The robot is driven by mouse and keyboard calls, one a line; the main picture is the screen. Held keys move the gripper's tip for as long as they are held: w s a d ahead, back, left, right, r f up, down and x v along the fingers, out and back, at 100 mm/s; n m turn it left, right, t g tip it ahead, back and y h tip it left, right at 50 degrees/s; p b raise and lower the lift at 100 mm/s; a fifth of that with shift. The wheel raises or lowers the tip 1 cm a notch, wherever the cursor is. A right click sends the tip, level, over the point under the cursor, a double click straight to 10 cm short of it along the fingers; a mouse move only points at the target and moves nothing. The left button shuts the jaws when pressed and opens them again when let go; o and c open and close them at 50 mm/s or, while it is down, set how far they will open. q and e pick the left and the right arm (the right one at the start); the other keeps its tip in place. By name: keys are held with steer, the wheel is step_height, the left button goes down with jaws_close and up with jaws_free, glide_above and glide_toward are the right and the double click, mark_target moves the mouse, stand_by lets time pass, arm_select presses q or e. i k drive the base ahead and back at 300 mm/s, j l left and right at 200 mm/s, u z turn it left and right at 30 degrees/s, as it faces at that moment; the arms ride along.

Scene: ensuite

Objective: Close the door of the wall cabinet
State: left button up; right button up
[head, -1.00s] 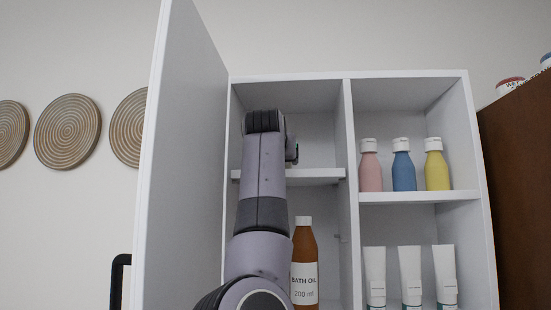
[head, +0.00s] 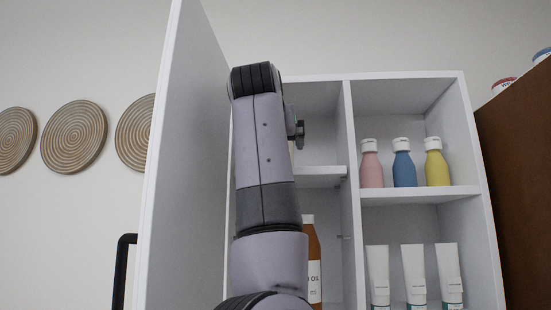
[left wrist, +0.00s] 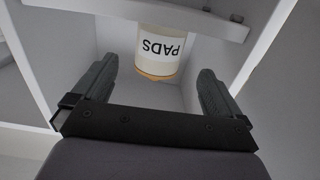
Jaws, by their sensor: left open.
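The wall cabinet (head: 405,75) is white, and its left door (head: 185,150) stands wide open toward me. A black bar handle (head: 122,265) shows at the door's outer side. My left arm rises in front of the open left compartment, beside the door's inner face. In the left wrist view my left gripper (left wrist: 158,68) is open, with nothing between its fingers. A white jar marked PADS (left wrist: 158,45) appears upside down ahead of the fingers, by a shelf (left wrist: 215,22). My right gripper is not in view.
A brown bath oil bottle (head: 314,270) is partly hidden behind my arm. The open right compartments hold pink (head: 371,168), blue (head: 404,170) and yellow (head: 437,168) bottles above white tubes (head: 414,275). A brown cabinet (head: 515,170) stands at right. Round discs (head: 74,137) hang at left.

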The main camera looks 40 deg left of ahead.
mark_target(180, 239)
steer(key=k+l, duration=0.8)
steer(key=k, duration=0.05)
